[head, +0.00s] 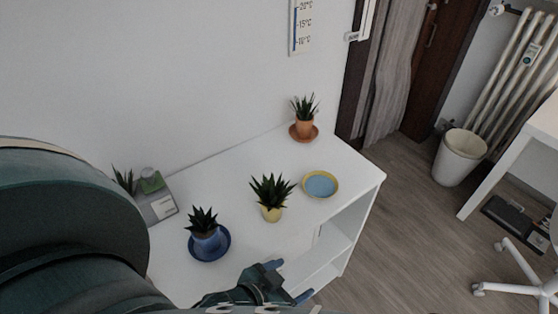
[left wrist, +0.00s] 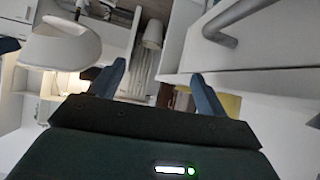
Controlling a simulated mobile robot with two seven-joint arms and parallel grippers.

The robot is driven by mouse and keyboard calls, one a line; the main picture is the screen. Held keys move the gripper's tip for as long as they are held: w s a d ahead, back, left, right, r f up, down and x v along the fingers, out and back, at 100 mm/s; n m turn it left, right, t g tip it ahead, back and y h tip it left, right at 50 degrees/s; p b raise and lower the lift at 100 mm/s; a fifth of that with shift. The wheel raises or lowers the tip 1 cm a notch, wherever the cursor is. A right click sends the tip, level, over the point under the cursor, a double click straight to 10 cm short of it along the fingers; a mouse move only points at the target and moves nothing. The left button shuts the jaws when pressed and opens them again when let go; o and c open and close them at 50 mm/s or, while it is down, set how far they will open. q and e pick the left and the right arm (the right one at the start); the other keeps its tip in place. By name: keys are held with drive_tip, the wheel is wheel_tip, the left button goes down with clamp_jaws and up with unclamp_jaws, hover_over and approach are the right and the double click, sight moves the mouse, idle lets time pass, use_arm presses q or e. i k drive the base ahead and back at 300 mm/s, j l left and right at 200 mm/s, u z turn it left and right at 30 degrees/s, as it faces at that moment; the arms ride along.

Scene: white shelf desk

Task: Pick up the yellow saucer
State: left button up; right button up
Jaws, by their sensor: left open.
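The yellow saucer (head: 320,184) lies flat and empty on the white shelf desk (head: 345,173), near its right end in the head view. It has a yellow rim and a light blue inside. My left gripper (head: 288,280) is at the desk's front edge, below the saucer in the picture and apart from it. Its two blue fingers are spread with nothing between them, also in the left wrist view (left wrist: 160,84). I cannot make out the saucer for certain in that view. My right gripper is not in view.
A yellow pot with a plant (head: 271,212) stands left of the saucer. A plant on a blue saucer (head: 222,243), a plant on a terracotta saucer (head: 293,133) and a grey box (head: 160,206) also stand on the desk. A white bin (head: 459,158) is on the floor.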

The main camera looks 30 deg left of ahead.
sight(320, 185)
drive_tip(key=u, duration=0.45)
drive_tip(key=k+u, duration=0.1)
drive_tip(key=u, duration=0.3)
drive_tip(key=k+u, duration=0.1)
drive_tip(key=u, duration=0.75)
drive_tip(key=k+u, duration=0.15)
drive_tip(key=u, duration=0.3)
drive_tip(key=z, duration=1.4)
drive_tip(key=l+u, duration=0.15)
drive_tip(key=u, duration=0.3)
drive_tip(key=l+u, duration=0.2)
drive_tip(key=u, duration=0.25)
drive_tip(key=l+u, duration=0.25)
drive_tip(key=l, duration=0.3)
drive_tip(key=l+u, duration=0.25)
drive_tip(key=l, duration=0.3)
drive_tip(key=k+l, duration=0.1)
drive_tip(key=l, duration=0.25)
drive_tip(key=k+l, duration=0.1)
drive_tip(key=l, duration=0.25)
drive_tip(key=l+u, duration=0.1)
drive_tip(key=l, duration=0.3)
drive_tip(key=k, duration=0.05)
